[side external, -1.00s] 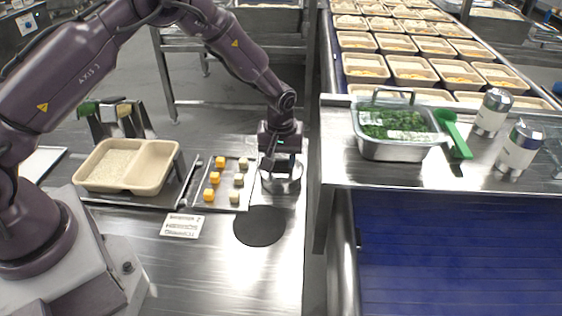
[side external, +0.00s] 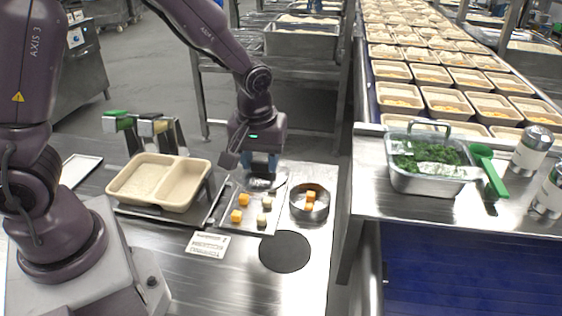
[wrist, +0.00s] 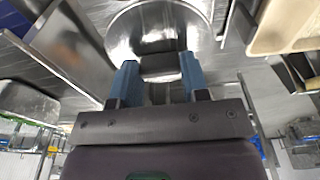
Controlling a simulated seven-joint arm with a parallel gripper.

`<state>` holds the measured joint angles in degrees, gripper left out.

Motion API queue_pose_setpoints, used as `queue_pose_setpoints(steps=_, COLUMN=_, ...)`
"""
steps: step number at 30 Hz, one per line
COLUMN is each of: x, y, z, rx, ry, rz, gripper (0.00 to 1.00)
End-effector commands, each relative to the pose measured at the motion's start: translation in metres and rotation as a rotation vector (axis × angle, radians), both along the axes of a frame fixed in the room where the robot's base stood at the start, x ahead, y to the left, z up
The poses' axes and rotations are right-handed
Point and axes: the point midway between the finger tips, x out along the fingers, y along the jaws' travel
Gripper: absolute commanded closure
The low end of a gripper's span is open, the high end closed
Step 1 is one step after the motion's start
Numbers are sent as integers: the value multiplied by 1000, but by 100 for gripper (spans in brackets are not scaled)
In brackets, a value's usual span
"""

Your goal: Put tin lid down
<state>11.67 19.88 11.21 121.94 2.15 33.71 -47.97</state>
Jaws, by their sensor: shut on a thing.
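My gripper (side external: 262,165) is shut on the silver tin lid (side external: 279,183), with blue fingers on the raised grip at its middle. The lid is over the far end of the flat tray (side external: 253,229); I cannot tell whether it touches anything. In the wrist view the lid (wrist: 125,30) is a shiny round disc ahead of the fingers (wrist: 160,85). The open round tin (side external: 309,215) stands to the right of the lid, apart from it, with orange cubes (side external: 310,200) inside. Orange cubes (side external: 236,216) and pale cubes (side external: 261,220) lie on the tray; its far end is partly hidden.
A metal pan of greens (side external: 430,182) stands on the right-hand shelf.

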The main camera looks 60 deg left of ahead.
Motion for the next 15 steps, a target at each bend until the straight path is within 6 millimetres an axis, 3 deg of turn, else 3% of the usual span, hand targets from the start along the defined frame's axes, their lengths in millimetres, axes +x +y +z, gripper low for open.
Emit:
queue_pose_setpoints(steps=5, x=-12, y=-24, z=-19, rx=1, ry=7, rz=-69, gripper=82)
queue_pose_setpoints(steps=10, x=-6, y=-59, z=-54, rx=2, ry=7, rz=-85, gripper=82)
queue_pose_setpoints(steps=15, x=6, y=-72, z=-72, rx=1, ry=3, rz=-15, gripper=82)
